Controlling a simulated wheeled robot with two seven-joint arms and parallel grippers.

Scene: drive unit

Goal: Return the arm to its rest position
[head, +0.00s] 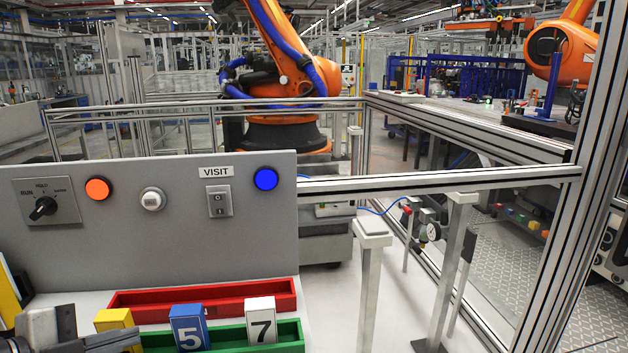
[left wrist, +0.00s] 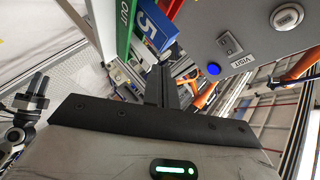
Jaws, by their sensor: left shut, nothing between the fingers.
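My left gripper (head: 128,338) shows at the lower left of the head view, in front of the trays below the control panel. In the left wrist view its fingers (left wrist: 160,82) are together with nothing between them. Part of the gripper and arm is cut off by the frame edge.
The grey panel (head: 180,255) has a rotary switch (head: 43,208), an orange button (head: 97,189), a white button (head: 152,199), a VISIT switch (head: 220,201) and a blue button (head: 265,179). A red tray (head: 225,296) and a green tray (head: 290,338) with number blocks (head: 261,320) stand below.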

